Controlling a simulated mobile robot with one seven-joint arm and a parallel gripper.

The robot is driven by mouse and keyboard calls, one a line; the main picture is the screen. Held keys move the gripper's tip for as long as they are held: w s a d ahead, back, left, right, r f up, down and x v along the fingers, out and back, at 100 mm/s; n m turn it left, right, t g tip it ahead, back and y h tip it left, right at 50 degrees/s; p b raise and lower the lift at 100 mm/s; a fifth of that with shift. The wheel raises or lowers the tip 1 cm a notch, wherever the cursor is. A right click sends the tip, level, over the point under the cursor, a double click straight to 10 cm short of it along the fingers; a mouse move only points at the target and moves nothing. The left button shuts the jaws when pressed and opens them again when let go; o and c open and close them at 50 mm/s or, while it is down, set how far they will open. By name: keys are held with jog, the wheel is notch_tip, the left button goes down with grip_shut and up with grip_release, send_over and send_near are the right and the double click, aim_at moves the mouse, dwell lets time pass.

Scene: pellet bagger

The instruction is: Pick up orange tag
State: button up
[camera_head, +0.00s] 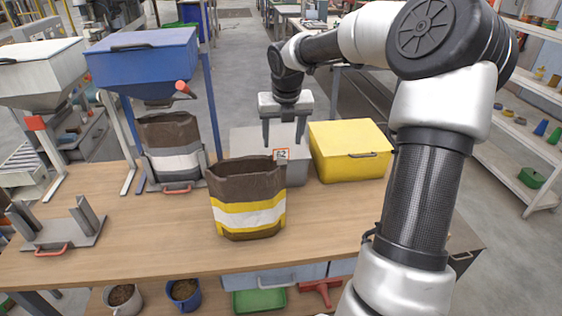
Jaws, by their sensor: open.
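The bag stands upright and open on the wooden table. I cannot tell whether the tag touches the bag or stands behind it. My gripper (284,143) points down with its fingers apart, above and behind the bag. The tag appears close below the fingers, nearer the right one. No object shows held between the fingers.
A grey bin (258,138) and a yellow lidded bin (350,150) stand behind the bag. A blue hopper (146,62) stands over another brown bag (170,142) at left. An empty metal holder (62,230) sits at front left. The table (140,240) is clear in front.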

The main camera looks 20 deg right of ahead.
aim_at(281, 149)
jog(key=x, duration=0.5)
jog(key=shift+s+a, duration=0.1)
jog(key=shift+a, duration=0.05)
jog(key=c, duration=1.3)
